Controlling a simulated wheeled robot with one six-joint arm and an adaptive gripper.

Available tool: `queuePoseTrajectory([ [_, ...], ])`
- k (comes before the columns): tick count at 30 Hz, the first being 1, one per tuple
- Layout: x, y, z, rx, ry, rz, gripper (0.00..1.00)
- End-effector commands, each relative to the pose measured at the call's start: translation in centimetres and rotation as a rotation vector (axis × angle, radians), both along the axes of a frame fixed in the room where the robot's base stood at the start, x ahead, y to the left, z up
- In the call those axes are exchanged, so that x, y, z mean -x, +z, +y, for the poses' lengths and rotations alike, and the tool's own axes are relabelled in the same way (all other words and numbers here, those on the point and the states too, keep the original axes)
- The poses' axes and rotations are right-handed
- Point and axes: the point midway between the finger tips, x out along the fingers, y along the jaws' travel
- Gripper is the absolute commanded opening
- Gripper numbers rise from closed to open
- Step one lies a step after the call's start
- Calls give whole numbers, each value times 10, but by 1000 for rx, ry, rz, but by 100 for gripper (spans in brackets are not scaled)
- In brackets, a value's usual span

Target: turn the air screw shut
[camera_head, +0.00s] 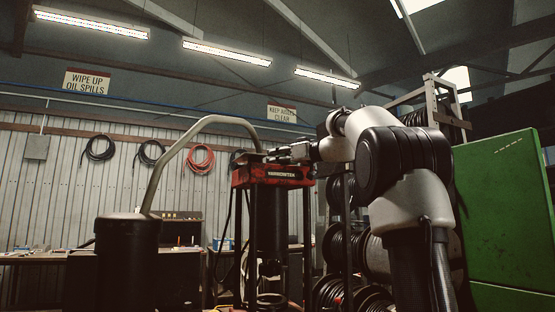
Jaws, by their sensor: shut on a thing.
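The hose crimper (243,176) stands in the middle, with a red top plate, a white name label and a black cylinder hanging below. My arm reaches in from the right. My gripper (268,156) lies almost level just above the red top plate. It is shut on the air screw at the crimper's top. The screw itself is too small and too covered by the fingers to make out.
A thick grey bent pipe (178,160) arches from a dark drum (128,262) at left towards the crimper's top, close to my gripper. Hose reels (350,250) stand behind my arm. A green cabinet (505,220) is at right. A workbench (40,256) runs along the back wall.

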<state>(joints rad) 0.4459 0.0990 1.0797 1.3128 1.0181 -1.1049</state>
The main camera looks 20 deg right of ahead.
Motion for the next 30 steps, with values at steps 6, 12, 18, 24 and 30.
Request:
queuePoseTrajectory([
  [6, 0, 0, 0, 1, 2, 0, 5],
  [12, 0, 0, 0, 1, 1, 0, 50],
  [18, 0, 0, 0, 1, 1, 0, 50],
  [24, 0, 14, 0, 2, 1, -4, 50],
  [30, -1, 53, 0, 2, 2, -4, 50],
])
